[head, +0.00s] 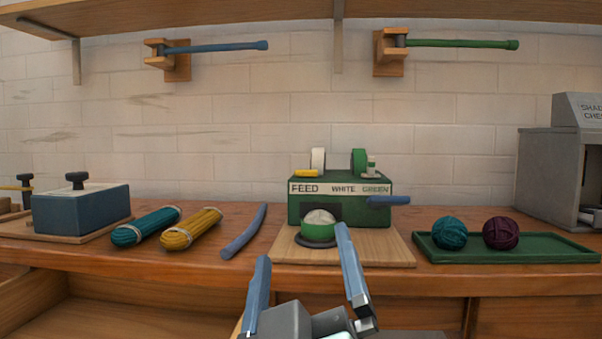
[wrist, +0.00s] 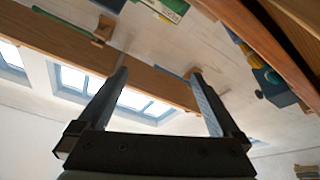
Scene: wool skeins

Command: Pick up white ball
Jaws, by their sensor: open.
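A white ball (head: 319,217) sits at the front of the green feed box (head: 340,207), on the wooden board. Its lower part is green, either a band or a cup around it; I cannot tell which. A dark ring lies under it. My gripper (head: 303,242) is open and empty, with its two blue fingers spread in front of the board, nearer to me than the ball. The right fingertip shows just right of the ball in the picture. In the wrist view my gripper (wrist: 158,74) is also open, with nothing between the fingers; the ball cannot be made out there.
A green tray (head: 555,249) with a teal ball (head: 450,233) and a purple ball (head: 501,233) is at right. Teal (head: 146,226) and yellow (head: 191,229) skeins and a blue rod (head: 244,231) lie left. The feed box's blue lever (head: 388,201) sticks out right.

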